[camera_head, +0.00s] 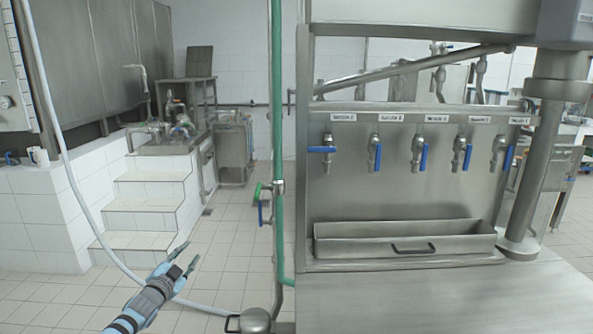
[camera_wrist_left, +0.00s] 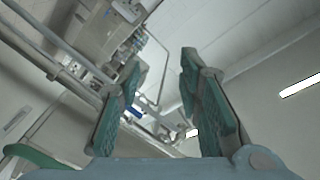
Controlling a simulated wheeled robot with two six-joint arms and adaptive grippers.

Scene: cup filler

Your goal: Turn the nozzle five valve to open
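A steel panel (camera_head: 345,180) carries a row of several nozzles with blue lever valves and small labels above them. The rightmost nozzle (camera_head: 498,150), under the last label (camera_head: 519,121), appears to be nozzle five. Its blue valve handle (camera_head: 508,157) hangs down, slightly tilted. The label text is too small to read surely. My left gripper (camera_head: 187,257) is at the lower left over the tiled floor, far from the panel. Its fingers are apart with nothing between them, also in the left wrist view (camera_wrist_left: 160,62). My right gripper is not in view.
The leftmost blue handle (camera_head: 322,149) sits horizontal; the others hang down. A steel trough (camera_head: 405,238) sits under the nozzles. A green vertical pipe (camera_head: 278,130) and a pale hose (camera_head: 60,140) stand near my left arm. White steps (camera_head: 150,208) are at left.

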